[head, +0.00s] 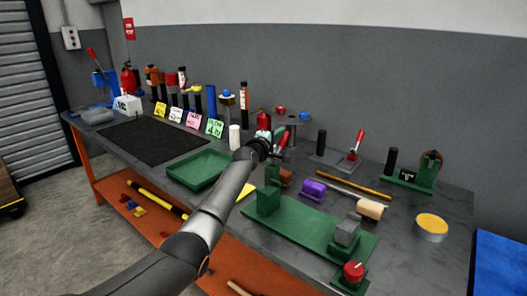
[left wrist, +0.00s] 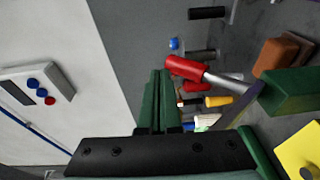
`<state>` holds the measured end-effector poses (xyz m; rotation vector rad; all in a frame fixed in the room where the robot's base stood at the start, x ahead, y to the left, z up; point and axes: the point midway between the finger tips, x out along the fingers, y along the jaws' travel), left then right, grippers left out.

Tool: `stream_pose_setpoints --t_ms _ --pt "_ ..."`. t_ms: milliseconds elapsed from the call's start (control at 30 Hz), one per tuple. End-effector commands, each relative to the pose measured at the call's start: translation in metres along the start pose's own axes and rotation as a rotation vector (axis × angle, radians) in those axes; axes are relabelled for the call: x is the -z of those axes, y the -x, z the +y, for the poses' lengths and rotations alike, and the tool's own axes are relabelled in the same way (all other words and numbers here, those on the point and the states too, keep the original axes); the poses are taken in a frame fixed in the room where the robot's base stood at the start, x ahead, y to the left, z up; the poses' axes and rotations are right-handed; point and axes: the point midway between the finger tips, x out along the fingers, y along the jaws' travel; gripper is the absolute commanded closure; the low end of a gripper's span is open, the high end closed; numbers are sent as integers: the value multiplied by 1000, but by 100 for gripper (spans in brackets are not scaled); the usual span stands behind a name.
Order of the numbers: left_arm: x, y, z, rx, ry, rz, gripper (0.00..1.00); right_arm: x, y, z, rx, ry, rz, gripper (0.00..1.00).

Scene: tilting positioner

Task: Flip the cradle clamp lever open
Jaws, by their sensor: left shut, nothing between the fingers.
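The tilting positioner (head: 300,228) is a green base with green uprights, a grey block (head: 347,232) and a red knob (head: 354,271) at its near right end. A red-handled lever (head: 283,141) rises by its left upright; I take it as the cradle clamp lever. In the left wrist view its red grip (left wrist: 186,68) and metal shank run toward a green block (left wrist: 290,90). My left gripper (head: 268,150) is above the left upright, beside the red grip. Its green fingers (left wrist: 158,98) are shut with nothing between them. Whether they touch the lever is unclear. My right gripper is out of view.
A second red-handled clamp (head: 356,142) stands at the back on a grey plate. A purple part (head: 312,190), a tan roller (head: 371,208) and a yellow-topped tin (head: 431,226) lie around the positioner. A green tray (head: 190,174) is left of it.

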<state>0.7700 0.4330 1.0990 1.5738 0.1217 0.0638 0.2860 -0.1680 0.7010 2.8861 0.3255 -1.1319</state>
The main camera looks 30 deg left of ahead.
Motion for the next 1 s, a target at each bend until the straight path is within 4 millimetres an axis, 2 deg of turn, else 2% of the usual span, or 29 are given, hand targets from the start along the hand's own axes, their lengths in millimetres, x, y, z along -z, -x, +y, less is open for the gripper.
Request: stream_pose_setpoints --t_ms 133,367,1000 --pt "-2 -5 4 27 -3 -1 100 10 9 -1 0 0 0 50" --pt "-2 -8 -1 103 -19 -1 100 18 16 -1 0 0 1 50" --pt "-2 -8 -4 126 -24 -1 100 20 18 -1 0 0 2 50"
